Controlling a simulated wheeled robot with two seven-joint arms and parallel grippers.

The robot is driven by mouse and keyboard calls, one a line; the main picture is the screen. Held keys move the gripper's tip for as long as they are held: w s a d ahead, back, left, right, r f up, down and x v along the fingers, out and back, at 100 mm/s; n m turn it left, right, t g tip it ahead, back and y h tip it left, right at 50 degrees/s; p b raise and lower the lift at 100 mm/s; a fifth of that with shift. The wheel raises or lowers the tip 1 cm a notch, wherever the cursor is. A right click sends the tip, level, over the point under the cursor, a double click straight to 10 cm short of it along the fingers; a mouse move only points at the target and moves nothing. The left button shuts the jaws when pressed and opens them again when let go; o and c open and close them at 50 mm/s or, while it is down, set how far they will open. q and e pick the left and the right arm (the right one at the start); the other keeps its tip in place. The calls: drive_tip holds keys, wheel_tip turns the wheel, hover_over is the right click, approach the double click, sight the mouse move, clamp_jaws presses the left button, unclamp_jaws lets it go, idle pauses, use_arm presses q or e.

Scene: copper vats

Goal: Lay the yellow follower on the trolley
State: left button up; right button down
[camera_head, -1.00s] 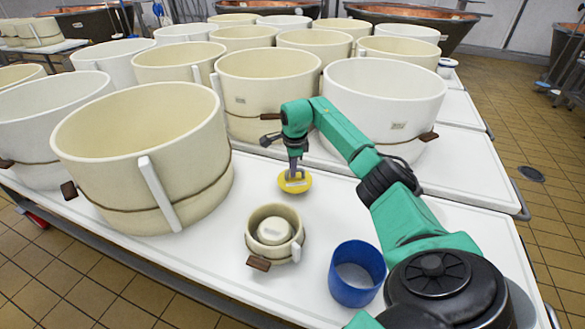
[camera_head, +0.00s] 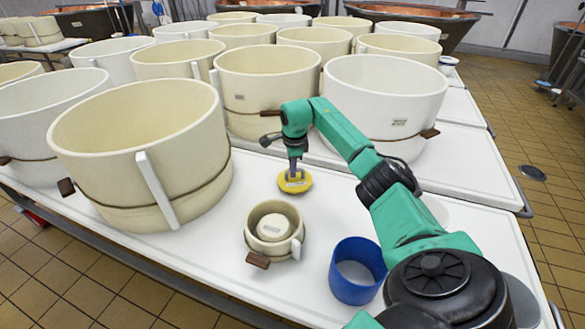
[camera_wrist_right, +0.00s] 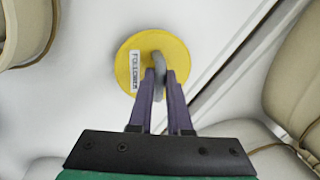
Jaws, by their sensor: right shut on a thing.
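The yellow follower (camera_head: 294,183) is a round yellow disc with a grey handle and a white label. It also shows in the right wrist view (camera_wrist_right: 150,50), where its label is readable as a follower label. My right gripper (camera_head: 295,172) is shut on the follower's handle from above; it shows in the right wrist view too (camera_wrist_right: 159,80). The disc is at or just above the white trolley top (camera_head: 330,215); I cannot tell whether it touches. My left gripper is not in view.
A small cream mould (camera_head: 262,246) with a white piece inside stands in front of the follower. A blue ring-shaped tub (camera_head: 357,270) stands to its right. Large cream moulds (camera_head: 140,150) and a white one (camera_head: 385,85) crowd the left and back. Bare surface surrounds the follower.

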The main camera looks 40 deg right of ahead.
drive_tip(key=shift+f+b, duration=0.3)
drive_tip(key=shift+f, duration=0.45)
idle(0.3)
drive_tip(key=c, duration=0.8)
unclamp_jaws()
